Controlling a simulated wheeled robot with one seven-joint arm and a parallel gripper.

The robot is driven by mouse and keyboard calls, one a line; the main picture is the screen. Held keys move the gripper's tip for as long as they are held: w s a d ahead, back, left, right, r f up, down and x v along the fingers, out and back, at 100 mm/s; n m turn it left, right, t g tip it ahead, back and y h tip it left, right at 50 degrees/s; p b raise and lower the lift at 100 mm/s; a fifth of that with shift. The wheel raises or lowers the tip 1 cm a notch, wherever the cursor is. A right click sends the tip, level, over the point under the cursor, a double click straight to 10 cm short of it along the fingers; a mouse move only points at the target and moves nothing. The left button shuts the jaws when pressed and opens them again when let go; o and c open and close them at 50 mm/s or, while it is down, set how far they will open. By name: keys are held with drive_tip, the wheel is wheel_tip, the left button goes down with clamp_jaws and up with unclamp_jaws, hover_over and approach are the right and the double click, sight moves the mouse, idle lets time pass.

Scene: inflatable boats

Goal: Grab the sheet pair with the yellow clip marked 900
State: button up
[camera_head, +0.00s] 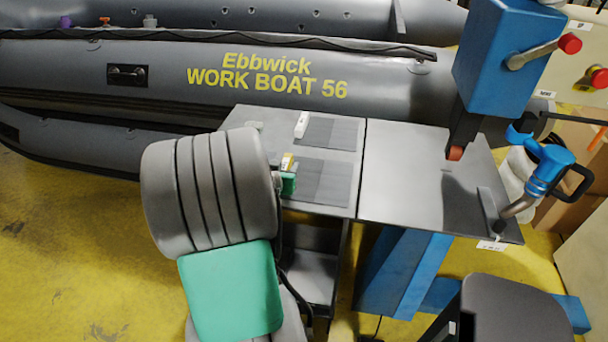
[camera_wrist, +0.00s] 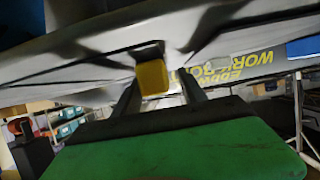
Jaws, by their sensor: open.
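Two dark grey sheet pairs lie on the left table. The nearer sheet pair (camera_head: 325,181) has a yellow clip (camera_head: 287,162) at its left edge; any number on it is too small to read. The farther sheet pair (camera_head: 330,132) has a white clip (camera_head: 301,124) at its left edge. My gripper (camera_head: 289,182), partly hidden by my arm, is at the left end of the nearer pair, close to the yellow clip. In the wrist view my gripper (camera_wrist: 158,84) is open, and the yellow clip (camera_wrist: 152,77) shows between its two fingers. I cannot tell whether they touch it.
The grey table (camera_head: 395,185) continues bare to the right, under a blue machine (camera_head: 502,60) with a red-brown roller. A blue-handled tool (camera_head: 548,168) stands at the right. A grey inflatable boat (camera_head: 120,75) lies behind the table. A dark stool (camera_head: 515,310) is at front right.

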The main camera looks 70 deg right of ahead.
drive_tip(key=shift+d, duration=0.15)
drive_tip(key=shift+c, duration=0.2)
clamp_jaws()
idle(0.4)
